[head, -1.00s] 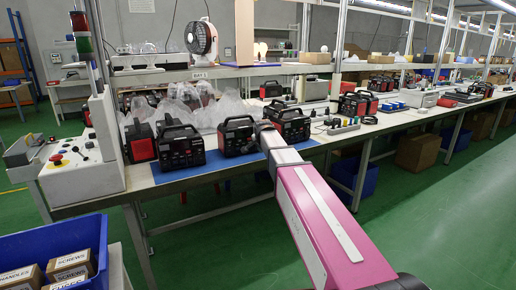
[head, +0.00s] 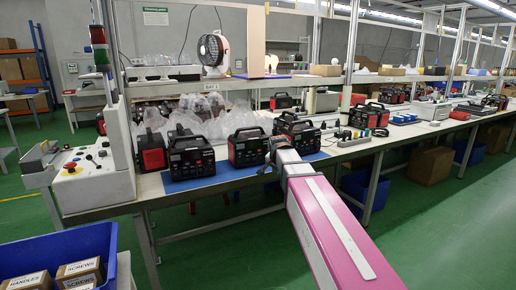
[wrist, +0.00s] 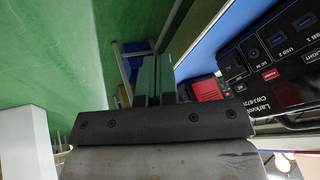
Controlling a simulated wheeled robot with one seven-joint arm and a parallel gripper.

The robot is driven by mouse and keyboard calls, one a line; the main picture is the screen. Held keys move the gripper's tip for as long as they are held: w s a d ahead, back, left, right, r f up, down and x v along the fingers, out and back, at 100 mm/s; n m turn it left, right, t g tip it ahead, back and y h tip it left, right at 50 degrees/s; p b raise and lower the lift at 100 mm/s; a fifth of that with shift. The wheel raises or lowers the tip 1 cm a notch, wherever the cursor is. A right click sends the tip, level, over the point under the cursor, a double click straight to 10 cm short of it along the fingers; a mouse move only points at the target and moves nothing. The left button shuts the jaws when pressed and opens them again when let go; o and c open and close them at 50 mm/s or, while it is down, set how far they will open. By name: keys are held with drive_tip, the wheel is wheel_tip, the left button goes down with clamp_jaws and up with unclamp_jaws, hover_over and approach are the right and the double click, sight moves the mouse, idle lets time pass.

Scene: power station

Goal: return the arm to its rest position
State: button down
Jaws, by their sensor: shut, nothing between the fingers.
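My pink and white arm (head: 335,235) reaches forward from the lower right of the head view to the front edge of the workbench. My gripper (head: 274,146) is at its far end, small and dark, in front of the gap between two black and red power stations (head: 248,148) (head: 298,132). In the wrist view my gripper's fingers (wrist: 157,78) are together with nothing between them. A power station's front panel (wrist: 285,65) fills the right of that view, close beside the fingers; I cannot tell whether they touch.
The workbench (head: 125,205) carries another power station (head: 190,158) at left and a control box with buttons (head: 95,180). A blue bin (head: 60,248) with labelled boxes stands at lower left. The green floor (head: 445,235) at right is clear.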

drive_tip(key=s+d+f+n+g, duration=0.3)
drive_tip(key=s+d+f, duration=0.1)
drive_tip(key=s+f, duration=0.8)
drive_tip(key=s+d+f+n+g, duration=0.3)
drive_tip(key=s+d+f+n, duration=0.1)
drive_tip(key=s+f, duration=0.8)
drive_tip(key=shift+d+f+n, duration=0.3)
drive_tip(key=shift+d, duration=0.2)
